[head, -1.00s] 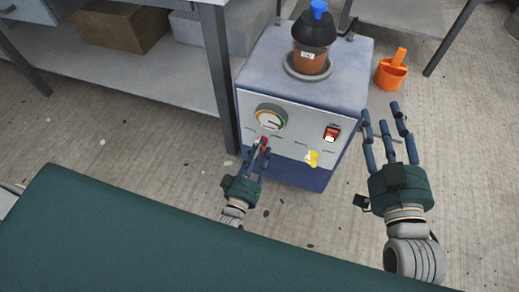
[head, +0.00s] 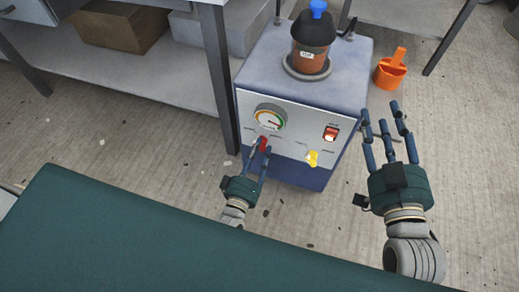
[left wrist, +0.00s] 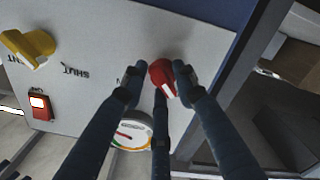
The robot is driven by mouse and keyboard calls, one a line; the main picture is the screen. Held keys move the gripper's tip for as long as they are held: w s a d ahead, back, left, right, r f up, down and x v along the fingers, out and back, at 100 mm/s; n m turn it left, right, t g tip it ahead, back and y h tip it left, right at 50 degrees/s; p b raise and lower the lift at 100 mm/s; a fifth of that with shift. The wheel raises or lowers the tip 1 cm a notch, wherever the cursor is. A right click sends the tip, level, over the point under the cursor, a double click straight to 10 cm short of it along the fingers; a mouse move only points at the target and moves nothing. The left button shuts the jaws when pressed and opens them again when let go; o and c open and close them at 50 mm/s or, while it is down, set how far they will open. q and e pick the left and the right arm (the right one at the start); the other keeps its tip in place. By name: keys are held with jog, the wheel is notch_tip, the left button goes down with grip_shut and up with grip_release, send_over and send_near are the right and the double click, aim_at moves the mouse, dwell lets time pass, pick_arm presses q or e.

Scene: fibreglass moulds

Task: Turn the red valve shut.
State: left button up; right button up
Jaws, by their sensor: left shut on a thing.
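The red valve (head: 263,143) is a small knob on the front panel of a blue and grey machine, below a round gauge (head: 270,118). My left gripper (head: 261,150) reaches up to the panel from below and is shut on it. In the left wrist view the red valve (left wrist: 162,76) sits between my fingertips, with a white mark on its side. The gauge (left wrist: 130,133) is partly hidden behind a finger there. My right gripper (head: 385,122) is open and empty, in the air right of the machine.
A yellow valve (head: 312,158) and a red lit switch (head: 331,133) are on the same panel, to the right. A jar with a black lid (head: 313,35) stands on the machine. A table leg (head: 221,85) stands close on the left.

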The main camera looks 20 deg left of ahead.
pick_arm(q)
jog(key=shift+s+a+f, duration=0.2)
jog(key=shift+f, duration=0.3)
jog(key=o, duration=1.1)
jog(key=shift+w, duration=0.1)
jog(key=shift+r, duration=0.2)
jog(key=s, duration=1.2)
jog(key=shift+r, duration=0.1)
